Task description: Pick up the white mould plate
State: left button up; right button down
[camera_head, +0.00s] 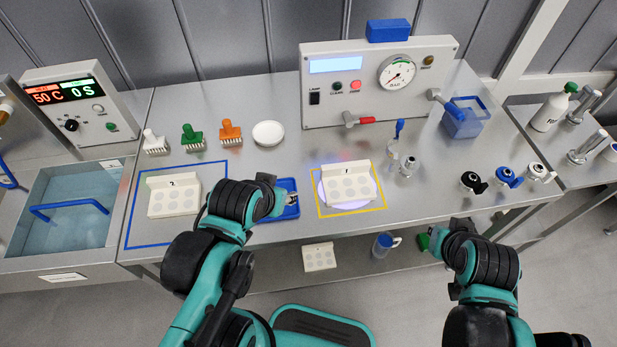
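Three off-white mould plates with round hollows are in view. One marked 2 (174,202) lies inside the blue outline at the left. One marked 1 (349,190) lies inside the yellow outline, on a lit round patch. A third, smaller-looking plate (319,257) is lower down, below the bench's front edge. My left gripper (288,198) is over or in a small blue tray (291,213), between the two bench plates; its fingers are small and partly hidden by the arm. My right gripper (428,242) is low at the right, in front of the bench edge, largely hidden by its wrist.
A gauge box (375,80) stands at the back. A blue-handled bath (70,208) is at far left. A blue jug (384,245) is below the bench edge.

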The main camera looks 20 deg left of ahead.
aim_at(342, 183)
jog(key=u, duration=0.15)
jog(key=i+l, duration=0.1)
jog(key=l, duration=0.25)
jog(key=i+l+z, duration=0.15)
jog(key=l, duration=0.5)
jog(key=i+l+z, duration=0.15)
jog(key=l, duration=0.2)
